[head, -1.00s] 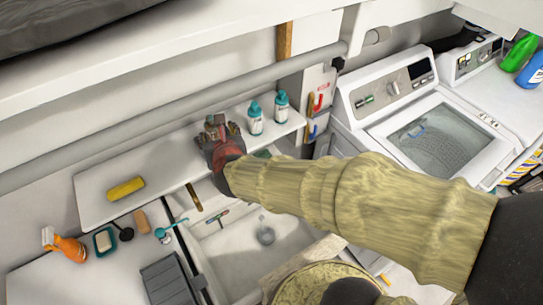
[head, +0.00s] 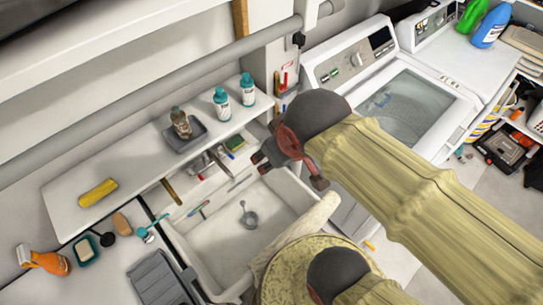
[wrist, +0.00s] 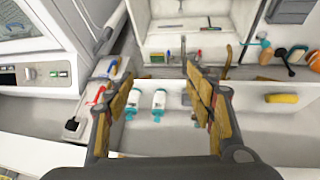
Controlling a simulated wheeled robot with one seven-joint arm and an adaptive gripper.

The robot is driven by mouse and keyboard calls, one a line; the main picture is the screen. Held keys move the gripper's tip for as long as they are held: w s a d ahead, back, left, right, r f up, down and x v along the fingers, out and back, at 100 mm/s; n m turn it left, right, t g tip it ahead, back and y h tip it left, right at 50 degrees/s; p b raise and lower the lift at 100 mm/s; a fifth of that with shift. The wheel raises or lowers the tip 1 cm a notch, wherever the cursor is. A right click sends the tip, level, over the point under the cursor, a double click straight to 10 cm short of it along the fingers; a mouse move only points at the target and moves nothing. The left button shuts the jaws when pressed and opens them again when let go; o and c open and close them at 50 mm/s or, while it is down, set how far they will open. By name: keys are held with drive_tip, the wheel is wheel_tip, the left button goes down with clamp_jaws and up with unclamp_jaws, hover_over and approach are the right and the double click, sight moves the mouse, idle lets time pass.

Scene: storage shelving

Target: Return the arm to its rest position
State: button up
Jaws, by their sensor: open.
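My gripper (head: 260,163) is open and empty above the back right of the sink in the head view, clear of the shelf. In the wrist view its two fingers stand wide apart with the gripper's gap (wrist: 152,78) between them. My arm reaches in from the lower right of the head view, bent at the wrist. A brown bottle (head: 181,122) stands upright in a small dark tray (head: 194,133) on the white shelf (head: 120,165), apart from my gripper. In the wrist view the right finger blocks part of the shelf.
Two white bottles with teal caps (head: 222,104) (head: 248,90) stand on the shelf's right part, with a yellow roll (head: 98,193) at its left. The sink (head: 225,240) lies below my arm. A washing machine (head: 395,100) stands to the right.

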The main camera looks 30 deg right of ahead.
drive_tip(key=shift+s+a+r+m+y, duration=0.2)
drive_tip(key=shift+s+a+m+y, duration=0.35)
drive_tip(key=shift+a+m, duration=0.3)
wheel_tip(320, 180, down, 8)
drive_tip(key=b, duration=0.7)
drive_tip(key=shift+r+b, duration=0.15)
drive_tip(key=shift+b, duration=0.2)
